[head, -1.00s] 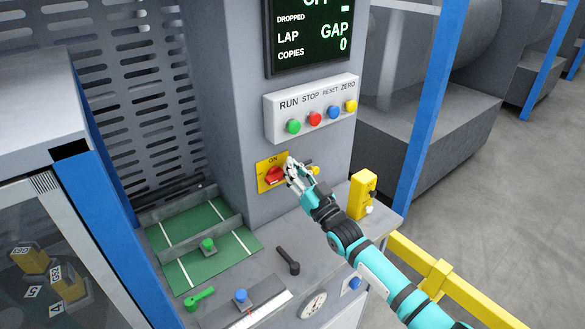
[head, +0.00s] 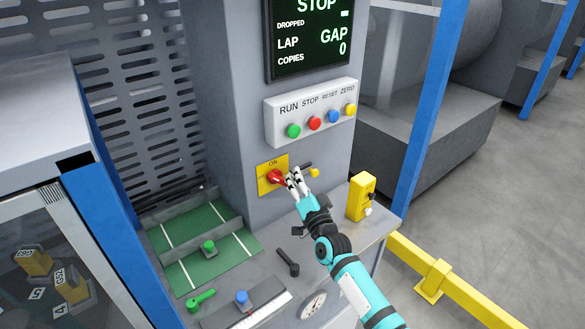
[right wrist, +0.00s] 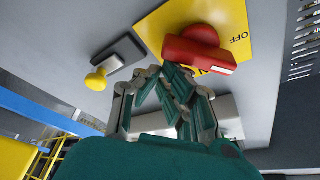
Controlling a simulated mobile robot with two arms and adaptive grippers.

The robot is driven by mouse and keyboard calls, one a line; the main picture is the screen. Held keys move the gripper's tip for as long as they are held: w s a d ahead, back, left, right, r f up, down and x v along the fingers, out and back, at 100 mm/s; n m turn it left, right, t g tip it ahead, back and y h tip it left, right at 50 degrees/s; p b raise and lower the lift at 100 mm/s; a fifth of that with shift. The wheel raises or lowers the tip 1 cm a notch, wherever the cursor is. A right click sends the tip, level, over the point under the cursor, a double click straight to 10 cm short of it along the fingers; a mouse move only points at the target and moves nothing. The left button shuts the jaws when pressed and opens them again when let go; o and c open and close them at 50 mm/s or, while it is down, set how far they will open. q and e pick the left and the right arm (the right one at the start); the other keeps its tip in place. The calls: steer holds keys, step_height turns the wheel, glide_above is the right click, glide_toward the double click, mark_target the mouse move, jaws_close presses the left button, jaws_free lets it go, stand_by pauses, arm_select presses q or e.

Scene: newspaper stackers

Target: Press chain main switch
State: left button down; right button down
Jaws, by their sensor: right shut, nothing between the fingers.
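The main switch is a red rotary knob (head: 277,178) on a yellow plate (head: 264,186) marked ON, on the grey column. In the right wrist view the red knob (right wrist: 197,48) sits on the yellow plate (right wrist: 158,22), where OFF can be read. My right gripper (head: 295,178) is shut and empty, its fingertips just right of the knob. In the right wrist view its fingertips (right wrist: 172,70) are close below the knob; I cannot tell whether they touch it. The display (head: 310,38) above reads STOP. My left gripper is out of view.
A button box (head: 310,112) labelled RUN, STOP, RESET, ZERO is above the switch. A small yellow knob (head: 314,172) is right of my gripper. A yellow box (head: 361,196) stands on the ledge. A black lever (head: 287,262) and green tray (head: 205,240) lie below.

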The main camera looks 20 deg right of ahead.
steer(key=m, duration=0.2)
steer(key=f+m+g+h+p, duration=0.1)
steer(key=m, duration=0.1)
steer(key=shift+a+f, duration=0.1)
steer(key=shift+a, duration=0.1)
steer(key=shift+f+m, duration=0.2)
steer(key=shift+m, duration=0.1)
steer(key=shift+s+a+f, duration=0.15)
steer(key=shift+a+f, duration=0.1)
steer(key=shift+f, duration=0.2)
steer(key=shift+s+a+f+b, duration=0.1)
steer(key=shift+a+f+b, duration=0.15)
steer(key=shift+b, duration=0.1)
steer(key=shift+d, duration=0.1)
